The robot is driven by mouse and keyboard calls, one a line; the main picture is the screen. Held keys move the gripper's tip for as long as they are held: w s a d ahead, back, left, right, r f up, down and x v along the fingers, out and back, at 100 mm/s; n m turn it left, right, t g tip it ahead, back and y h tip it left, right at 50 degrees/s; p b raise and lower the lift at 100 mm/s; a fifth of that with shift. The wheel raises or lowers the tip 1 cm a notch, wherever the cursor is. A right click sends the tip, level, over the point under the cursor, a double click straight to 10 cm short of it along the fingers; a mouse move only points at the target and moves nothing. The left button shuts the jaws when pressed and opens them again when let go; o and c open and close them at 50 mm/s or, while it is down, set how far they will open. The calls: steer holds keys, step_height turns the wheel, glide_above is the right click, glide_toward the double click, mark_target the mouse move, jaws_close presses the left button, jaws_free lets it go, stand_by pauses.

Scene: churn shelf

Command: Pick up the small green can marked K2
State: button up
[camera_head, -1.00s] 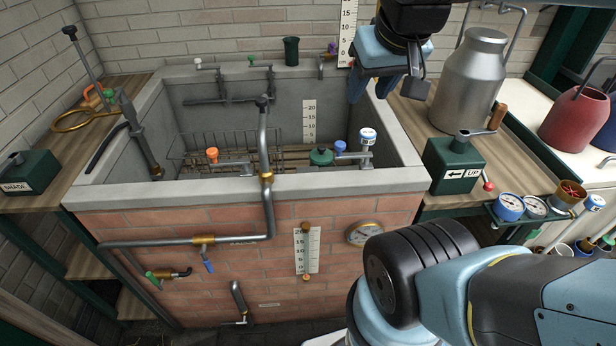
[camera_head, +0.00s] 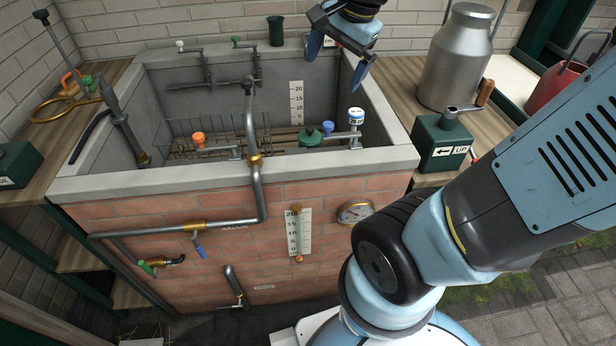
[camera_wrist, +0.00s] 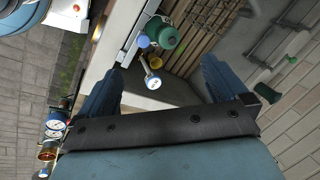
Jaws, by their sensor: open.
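A small dark green can (camera_head: 276,30) stands upright on the back rim of the brick-faced tank. No K2 marking can be read on it. A dark green shape (camera_wrist: 264,92) near the right in the wrist view may be the same can. My gripper (camera_head: 337,62) is open and empty, pointing down over the tank's back right part. It is to the right of the can and apart from it. In the wrist view, my gripper (camera_wrist: 165,70) shows two spread blue fingers with nothing between them.
The tank (camera_head: 95,186) has pipes and valves along its rims, some near the can. A metal milk churn (camera_head: 456,58) and a green lever box (camera_head: 441,146) stand on the right shelf. A wall (camera_head: 190,22) rises close behind the can.

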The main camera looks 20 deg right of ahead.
steer(key=w+f+m+g, duration=0.2)
steer(key=w+f+m, duration=0.45)
steer(key=m, duration=0.25)
steer(key=m+g+h, duration=0.1)
steer(key=m, duration=0.9)
glide_above(310, 137)
step_height(310, 137, down, 8)
steer(key=shift+w+d+f+m+h, duration=0.1)
steer(key=shift+w+f+m+h, duration=0.35)
steer(key=shift+m, duration=0.35)
step_height(310, 137, down, 14)
steer(key=shift+r, duration=0.1)
jaws_close()
